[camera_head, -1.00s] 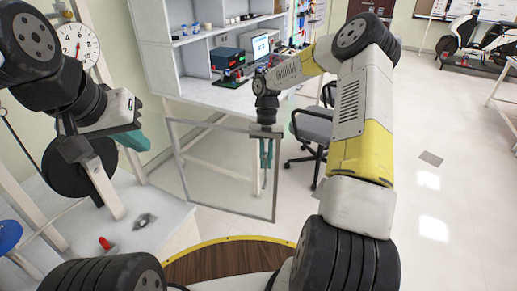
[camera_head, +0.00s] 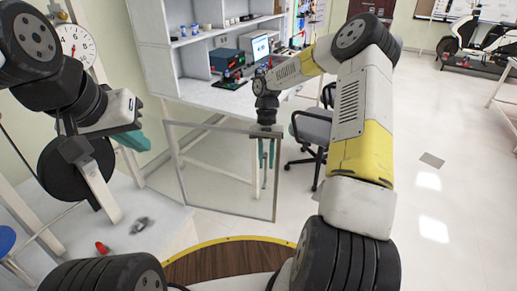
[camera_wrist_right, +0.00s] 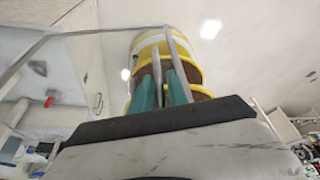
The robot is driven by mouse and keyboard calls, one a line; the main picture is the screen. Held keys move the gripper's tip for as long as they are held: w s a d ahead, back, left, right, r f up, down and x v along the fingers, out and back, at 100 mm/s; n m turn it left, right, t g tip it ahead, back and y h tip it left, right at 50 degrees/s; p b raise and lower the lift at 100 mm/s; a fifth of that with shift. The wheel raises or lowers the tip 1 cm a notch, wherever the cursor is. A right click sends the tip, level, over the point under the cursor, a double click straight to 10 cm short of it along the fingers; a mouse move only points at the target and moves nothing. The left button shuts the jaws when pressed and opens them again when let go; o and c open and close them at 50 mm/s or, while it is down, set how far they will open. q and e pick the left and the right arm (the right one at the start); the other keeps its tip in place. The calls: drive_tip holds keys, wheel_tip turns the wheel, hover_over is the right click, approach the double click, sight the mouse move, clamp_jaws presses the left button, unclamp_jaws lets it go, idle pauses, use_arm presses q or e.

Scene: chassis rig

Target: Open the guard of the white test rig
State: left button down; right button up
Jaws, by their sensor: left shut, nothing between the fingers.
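The white test rig (camera_head: 150,210) stands at the left, with a dial and a black disc. Its guard, a clear panel in a thin grey frame (camera_head: 222,205), stands swung out from the rig over the floor. My right gripper (camera_head: 266,183) is at the guard's right edge, pointing down. In the right wrist view its teal fingers (camera_wrist_right: 162,92) are apart, with a thin grey bar showing between them. I cannot tell whether they touch it. My left gripper (camera_head: 143,143) is shut and empty beside the rig, partly hidden by my left arm.
A white workbench (camera_head: 215,97) with shelves and instruments stands behind the guard. A grey office chair (camera_head: 312,130) is just right of my right gripper. A red object (camera_head: 101,247) lies on the rig's base.

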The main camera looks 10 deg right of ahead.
drive_tip(key=v, duration=0.7)
drive_tip(key=shift+r, duration=0.4)
drive_tip(key=shift+w, duration=0.1)
